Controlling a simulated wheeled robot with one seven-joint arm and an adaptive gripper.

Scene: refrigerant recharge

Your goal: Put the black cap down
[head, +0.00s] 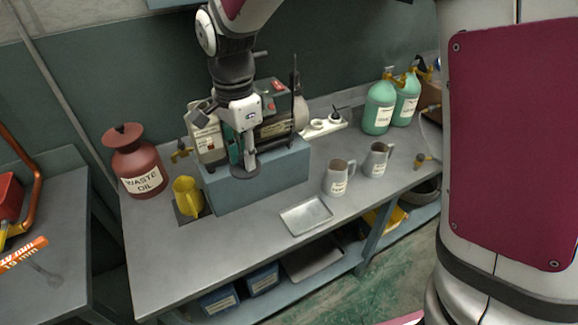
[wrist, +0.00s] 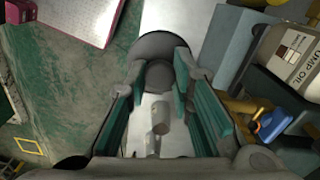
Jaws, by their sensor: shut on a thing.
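The black cap (head: 244,172) is a dark round disc with a stem, held at the lower end of my gripper (head: 246,158). It appears in front of the blue-grey block's front face in the head view; its height above the bench is hard to tell. In the wrist view, the cap (wrist: 163,44) shows beyond the fingertips of my gripper (wrist: 160,74), with its narrower part between the fingers. A shallow metal tray (head: 306,215) lies empty on the bench, to the lower right of the cap.
The pump (head: 270,122) stands on a blue-grey block (head: 262,182). A yellow jug (head: 187,196) and a red waste oil can (head: 138,162) are left. Two grey jugs (head: 338,178) (head: 377,160) and green bottles (head: 379,108) are right. The bench's front left (head: 190,262) is clear.

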